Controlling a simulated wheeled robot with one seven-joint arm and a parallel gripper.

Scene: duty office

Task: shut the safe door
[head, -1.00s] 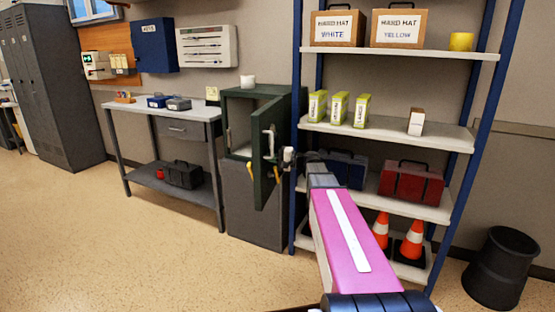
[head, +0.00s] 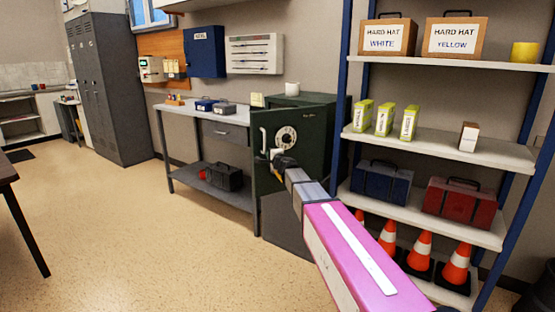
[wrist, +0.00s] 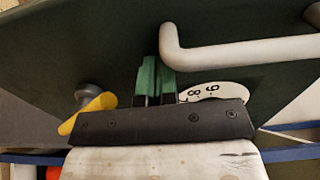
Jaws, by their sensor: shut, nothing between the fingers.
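The dark green safe (head: 312,98) stands on a grey cabinet, between the side table and the shelf rack. Its door (head: 315,150) shows its outer face, with a round white dial (head: 286,138) and a pale lever handle (head: 263,139). My gripper (head: 277,155) is at the door's face, just below the dial. In the wrist view, its green fingertips (wrist: 155,78) are together and empty, close to the door beside the handle (wrist: 240,50). Whether they touch is unclear. The dial (wrist: 212,91) is partly hidden.
A blue-posted shelf rack (head: 440,64) with boxes, toolboxes and cones stands close to the right of the safe. A grey table (head: 182,112) stands to the left. A white cup (head: 292,89) sits on the safe. The floor (head: 130,220) at front left is clear.

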